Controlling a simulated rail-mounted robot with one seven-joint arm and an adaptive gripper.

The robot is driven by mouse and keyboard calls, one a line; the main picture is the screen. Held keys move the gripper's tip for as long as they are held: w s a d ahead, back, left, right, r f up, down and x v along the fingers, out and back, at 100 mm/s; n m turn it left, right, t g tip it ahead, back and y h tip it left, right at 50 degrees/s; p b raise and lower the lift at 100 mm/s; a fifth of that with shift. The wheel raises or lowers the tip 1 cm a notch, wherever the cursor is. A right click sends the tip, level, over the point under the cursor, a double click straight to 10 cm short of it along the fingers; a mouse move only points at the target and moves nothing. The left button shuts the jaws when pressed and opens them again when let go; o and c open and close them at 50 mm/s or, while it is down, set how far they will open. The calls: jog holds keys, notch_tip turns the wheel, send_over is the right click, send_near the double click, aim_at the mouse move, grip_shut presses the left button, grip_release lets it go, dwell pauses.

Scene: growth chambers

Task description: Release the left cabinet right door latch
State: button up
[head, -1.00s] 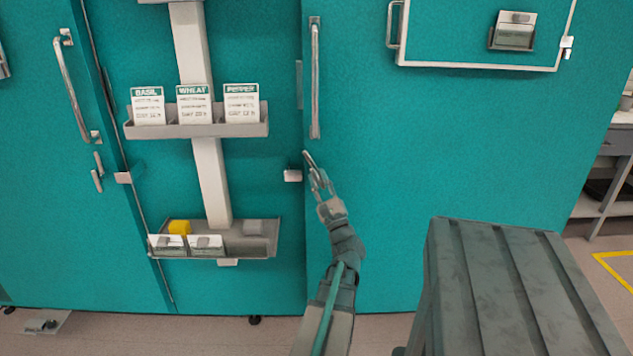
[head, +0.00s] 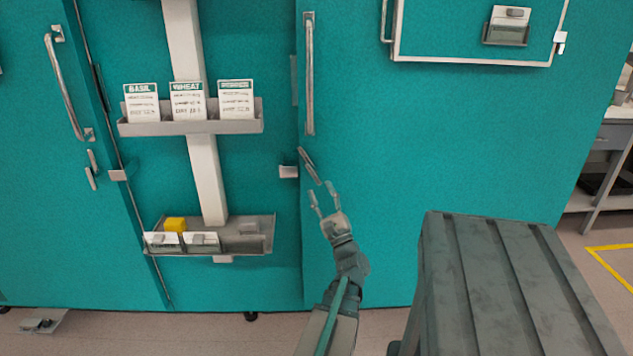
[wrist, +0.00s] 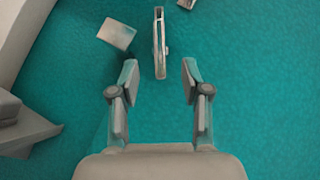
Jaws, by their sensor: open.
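A grey bar latch (head: 309,166) sits on the teal door right of the middle panel, below that door's long handle (head: 310,75). It is tilted, its top end leaning left. A small pale catch block (head: 289,172) is just left of it, with a gap between them. My gripper (head: 322,190) is open and empty just below the latch's lower end. In the wrist view the latch (wrist: 160,42) stands beyond and between the open fingertips (wrist: 159,70), clear of both. The catch block (wrist: 117,33) shows to its left.
Another latch (head: 92,170) is on the left door, below its handle (head: 68,85). The middle panel bears a card shelf (head: 190,127) and a lower tray (head: 255,240) with a yellow block (head: 175,225). A dark grey ribbed box (head: 500,275) stands close on my right.

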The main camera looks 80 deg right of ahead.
jog(key=v, duration=0.6)
jog(key=shift+a+f, duration=0.1)
jog(key=shift+c, duration=1.2)
jog(key=shift+r+p, duration=0.4)
jog(key=shift+c, duration=1.4)
jog(key=shift+m+y, duration=0.4)
jog(key=shift+y, duration=0.1)
jog(key=w+r+p, duration=0.1)
jog(key=r+p, duration=0.2)
jog(key=p, duration=0.2)
jog(key=w+r+p, duration=0.1)
jog(key=r+p, duration=0.3)
jog(key=p, duration=0.1)
jog(key=w+r+p, duration=0.1)
jog(key=r+p, duration=0.3)
jog(key=p, duration=0.2)
jog(key=shift+a, duration=0.25)
grip_shut()
jog(key=w+a+r+m+g+y+p, duration=0.1)
jog(key=w+r+m+g+y+p, duration=0.6)
jog(key=p, duration=1.7)
jog(key=s+f+m+g+h, duration=0.1)
jog(key=s+f+m, duration=0.3)
jog(key=m, duration=1)
jog(key=shift+f+h, duration=0.55)
jog(key=shift+h, duration=0.25)
